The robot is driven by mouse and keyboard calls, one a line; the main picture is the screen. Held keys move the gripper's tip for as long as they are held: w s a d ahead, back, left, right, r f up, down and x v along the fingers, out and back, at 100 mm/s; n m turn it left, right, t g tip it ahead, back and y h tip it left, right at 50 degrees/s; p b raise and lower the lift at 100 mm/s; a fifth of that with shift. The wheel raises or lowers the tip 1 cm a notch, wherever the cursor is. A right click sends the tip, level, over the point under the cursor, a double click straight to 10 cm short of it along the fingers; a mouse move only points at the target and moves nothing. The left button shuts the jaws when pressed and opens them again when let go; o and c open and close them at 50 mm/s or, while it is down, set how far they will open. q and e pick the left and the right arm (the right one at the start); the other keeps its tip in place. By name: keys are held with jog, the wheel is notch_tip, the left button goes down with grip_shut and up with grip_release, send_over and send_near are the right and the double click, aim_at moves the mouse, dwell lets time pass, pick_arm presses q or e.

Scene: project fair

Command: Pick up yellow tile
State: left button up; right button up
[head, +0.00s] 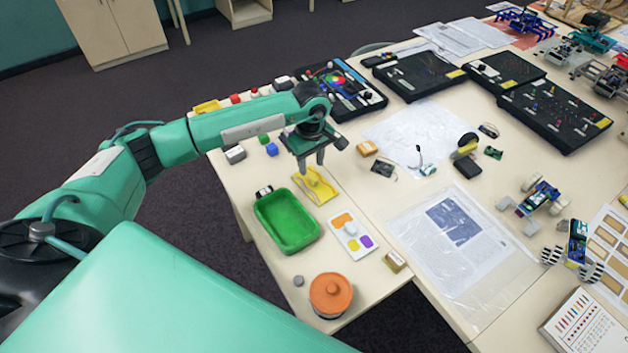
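A flat yellow tile (324,194) lies on the light wooden table, behind and to the right of a green tray (262,233). A raised yellow shape shows on its upper part. My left gripper (311,170) points down over the far end of the tile. Its two fingers are apart with nothing visibly held between them. I cannot tell whether the fingertips touch the tile. My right gripper is not in view.
The green tray, a white card with coloured spots (364,257) and an orange-lidded pot (330,294) stand nearby. Black boards (420,76) and papers cover the table's back and right.

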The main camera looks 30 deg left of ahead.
aim_at(314, 179)
pick_arm(q)
jog(key=f+p, duration=0.2)
jog(key=f, duration=0.1)
jog(key=f+p, duration=0.1)
jog(key=shift+w+d+f, duration=0.1)
jog(key=shift+d+f, duration=0.3)
jog(key=shift+f, duration=0.4)
jog(key=shift+c, duration=0.2)
grip_shut()
